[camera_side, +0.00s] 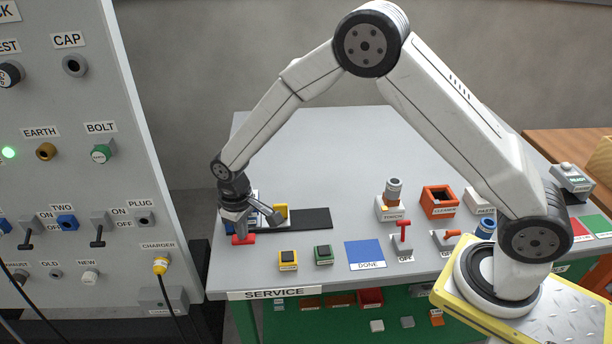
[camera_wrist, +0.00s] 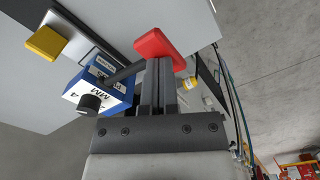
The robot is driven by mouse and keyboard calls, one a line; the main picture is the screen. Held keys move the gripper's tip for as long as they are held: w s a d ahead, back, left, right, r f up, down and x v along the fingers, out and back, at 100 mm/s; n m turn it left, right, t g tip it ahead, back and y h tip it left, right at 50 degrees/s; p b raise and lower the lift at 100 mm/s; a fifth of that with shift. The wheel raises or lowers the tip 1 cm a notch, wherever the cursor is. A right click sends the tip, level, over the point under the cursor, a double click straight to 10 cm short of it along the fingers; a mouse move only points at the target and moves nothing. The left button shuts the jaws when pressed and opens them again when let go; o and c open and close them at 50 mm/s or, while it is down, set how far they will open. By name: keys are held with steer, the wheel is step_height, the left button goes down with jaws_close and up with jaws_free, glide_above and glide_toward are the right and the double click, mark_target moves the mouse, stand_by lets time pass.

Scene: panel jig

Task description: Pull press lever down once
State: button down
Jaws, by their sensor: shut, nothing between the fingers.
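The press lever is a grey bar with a red crosspiece handle (camera_side: 243,239), at the left front of the table in the side view. In the wrist view its red handle (camera_wrist: 166,42) is at the tips of my fingers, and its bar runs to a blue press body (camera_wrist: 112,92) with a black knob. My gripper (camera_side: 238,228) points down just above the handle and is shut with nothing between the fingers. In the wrist view my gripper (camera_wrist: 160,64) looks touching or very near the handle; I cannot tell which. My gripper partly hides the press in the side view.
A black rail (camera_side: 315,218) with a yellow block (camera_side: 281,211) lies right of the press. Yellow (camera_side: 288,258) and green (camera_side: 323,253) boxes sit in front. A red-handled switch (camera_side: 403,236) stands further right. A tall grey panel (camera_side: 120,200) stands left of the table.

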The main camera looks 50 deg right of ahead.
steer(key=shift+r, duration=2.6)
steer(key=shift+s+d+r, duration=0.25)
steer(key=shift+s+d, duration=0.05)
steer(key=shift+d, duration=0.05)
steer(key=s+d+r+m+t, duration=0.1)
steer(key=s+d+r, duration=0.1)
steer(key=s+d, duration=0.4)
steer(key=s+d+r+m+t, duration=0.1)
steer(key=s+d, duration=0.5)
steer(key=s, duration=0.6)
steer(key=shift+r+m+t, duration=0.3)
steer(key=shift+r+m, duration=0.2)
steer(key=shift+r, duration=0.1)
